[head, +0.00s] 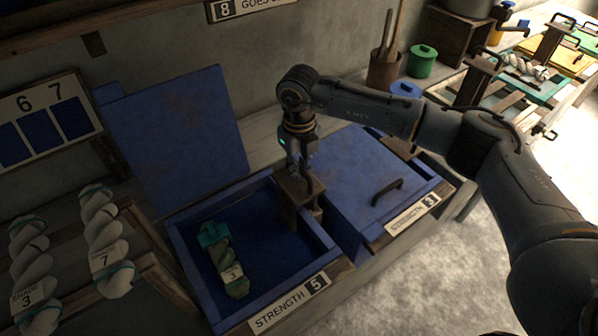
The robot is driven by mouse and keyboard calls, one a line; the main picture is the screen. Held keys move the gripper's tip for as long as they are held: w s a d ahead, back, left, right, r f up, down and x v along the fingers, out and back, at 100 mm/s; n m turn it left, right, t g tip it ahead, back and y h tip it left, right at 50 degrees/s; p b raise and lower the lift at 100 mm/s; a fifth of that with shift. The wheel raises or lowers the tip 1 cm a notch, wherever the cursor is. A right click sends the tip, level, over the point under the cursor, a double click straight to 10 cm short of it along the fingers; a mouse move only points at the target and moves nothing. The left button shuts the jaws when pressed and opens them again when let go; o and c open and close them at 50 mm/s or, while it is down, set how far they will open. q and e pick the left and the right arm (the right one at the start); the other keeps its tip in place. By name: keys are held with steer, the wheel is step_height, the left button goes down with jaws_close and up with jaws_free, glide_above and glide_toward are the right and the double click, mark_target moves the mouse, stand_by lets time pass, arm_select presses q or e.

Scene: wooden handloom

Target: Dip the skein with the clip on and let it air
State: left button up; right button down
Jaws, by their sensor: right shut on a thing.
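A twisted grey-green skein (235,262) with a white tag marked 3 lies in the open blue vat (186,262) labelled STRENGTH 5. A teal clip (213,234) is on its upper end. The vat's blue lid (172,130) stands raised behind it. My right gripper (298,172) points down at the vat's right side, apart from the skein. It is shut on a brown wooden block (299,192) by the wall between the two vats. The gripper tips are small and dark here. My left gripper is not in view.
The STRENGTH 3 vat (350,180) at right is closed, with a dark handle (387,191). Two pale skeins, SHADE 3 (30,270) and SHADE 7 (104,240), hang at left. Another pale skein (522,66) is on a rack at far right. A green pot (422,61) stands behind.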

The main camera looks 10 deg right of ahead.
steer(key=shift+w+r+p, duration=0.15)
steer(key=shift+r+p, duration=1.75)
steer(key=shift+r, duration=2.35)
steer(key=shift+c, duration=0.6)
jaws_free()
steer(key=shift+f, duration=0.1)
step_height(320, 180, up, 7)
steer(key=p, duration=0.3)
steer(key=shift+s+a, duration=0.1)
steer(key=shift+s, duration=0.1)
